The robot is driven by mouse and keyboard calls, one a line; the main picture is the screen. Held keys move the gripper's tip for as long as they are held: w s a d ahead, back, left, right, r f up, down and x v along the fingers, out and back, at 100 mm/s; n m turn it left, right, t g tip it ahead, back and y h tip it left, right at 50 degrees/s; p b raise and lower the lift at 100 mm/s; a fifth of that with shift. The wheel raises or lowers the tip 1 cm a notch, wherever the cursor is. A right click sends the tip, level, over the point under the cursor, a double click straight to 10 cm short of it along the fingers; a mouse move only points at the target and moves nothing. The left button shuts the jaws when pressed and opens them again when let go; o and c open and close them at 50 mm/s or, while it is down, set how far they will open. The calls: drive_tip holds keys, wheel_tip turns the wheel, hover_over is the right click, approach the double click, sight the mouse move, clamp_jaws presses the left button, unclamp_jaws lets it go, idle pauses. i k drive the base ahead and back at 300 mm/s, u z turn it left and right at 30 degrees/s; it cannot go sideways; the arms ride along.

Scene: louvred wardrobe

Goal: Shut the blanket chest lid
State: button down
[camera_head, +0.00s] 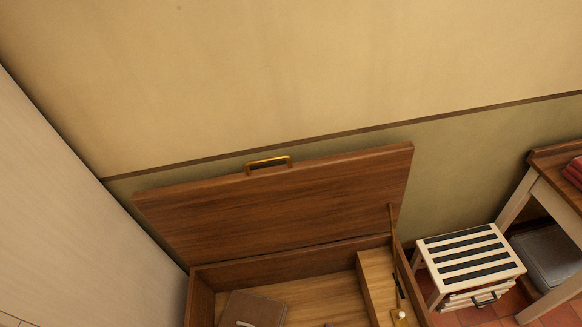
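The wooden blanket chest (202,303) stands low in the middle of the view, against the wall. Its brown lid (290,205) is open and tilted up toward the wall. A brass handle (268,161) sits on the lid's upper edge. A thin stay (391,217) shows at the lid's right side. Inside the chest are a brown book-like item (254,309) and a raised wooden compartment (377,287) at the right. The chest's front is cut off by the bottom of the view. My gripper does not show.
A pale panel (80,210) stands close at the left of the chest. A slatted stool (470,256) stands just right of it. Further right is a table (547,188) with red cloth (574,172) on top and a grey cushioned item (552,258) beneath.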

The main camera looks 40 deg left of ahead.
sight(290, 206)
drive_tip(key=z, duration=0.05)
drive_tip(key=k, duration=0.45)
drive_tip(key=u, duration=0.55)
drive_tip(key=i, duration=0.85)
drive_tip(key=u, duration=0.6)
